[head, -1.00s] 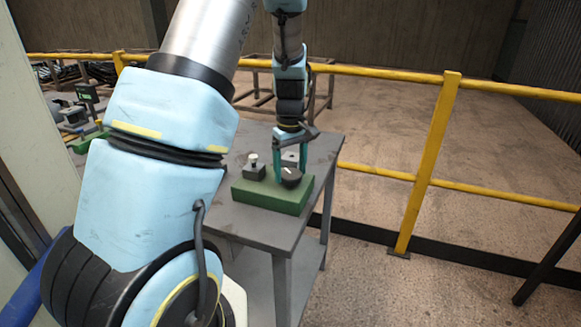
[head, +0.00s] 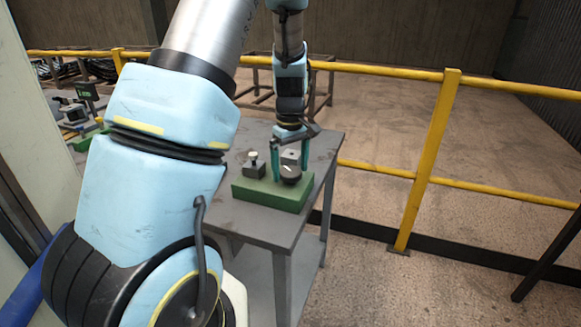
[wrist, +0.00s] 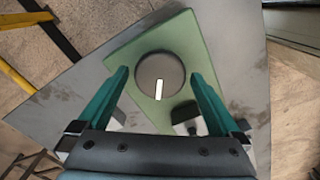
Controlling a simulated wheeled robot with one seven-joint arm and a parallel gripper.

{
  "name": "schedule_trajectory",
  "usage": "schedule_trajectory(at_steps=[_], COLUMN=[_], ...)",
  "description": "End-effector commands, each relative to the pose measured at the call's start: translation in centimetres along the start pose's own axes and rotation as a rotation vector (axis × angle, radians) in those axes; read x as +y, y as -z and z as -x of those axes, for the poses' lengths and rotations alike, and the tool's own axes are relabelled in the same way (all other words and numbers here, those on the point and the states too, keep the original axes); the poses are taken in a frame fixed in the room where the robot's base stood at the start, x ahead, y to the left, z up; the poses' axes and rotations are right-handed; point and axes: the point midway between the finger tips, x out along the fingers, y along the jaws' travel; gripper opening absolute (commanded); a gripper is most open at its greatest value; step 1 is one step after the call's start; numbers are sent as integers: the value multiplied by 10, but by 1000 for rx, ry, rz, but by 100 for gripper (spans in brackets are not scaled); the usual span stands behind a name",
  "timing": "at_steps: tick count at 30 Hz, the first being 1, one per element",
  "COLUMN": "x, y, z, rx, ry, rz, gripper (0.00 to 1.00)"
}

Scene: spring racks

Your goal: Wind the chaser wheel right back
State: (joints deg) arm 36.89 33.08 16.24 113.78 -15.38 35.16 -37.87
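The chaser wheel looks like a dark round knob (head: 290,176) with a white mark, on a green base (head: 268,198) on the grey table. In the wrist view the knob (wrist: 160,75) sits between the fingertips, with a gap on each side. Its white mark points toward the bottom of that picture. My gripper (head: 290,170) is open and pointing down over the knob, its teal fingers either side. It also shows in the wrist view (wrist: 160,75). How low the tips reach beside the knob is hard to tell.
A small grey block with a white-topped peg (head: 254,168) stands on the left of the base. A pale grey block (head: 291,157) shows behind the fingers. The table (head: 240,222) is otherwise bare near the base. A yellow railing (head: 430,160) runs behind.

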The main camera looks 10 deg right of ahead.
Motion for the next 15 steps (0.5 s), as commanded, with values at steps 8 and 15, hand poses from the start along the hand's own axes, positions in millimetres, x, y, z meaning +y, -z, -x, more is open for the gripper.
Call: schedule_trajectory(at_steps=[8,15], x=[1,1], y=[0,0], z=[11,55], rx=[1,3], ry=[-3,-6], rz=[-1,-1], gripper=[100,100])
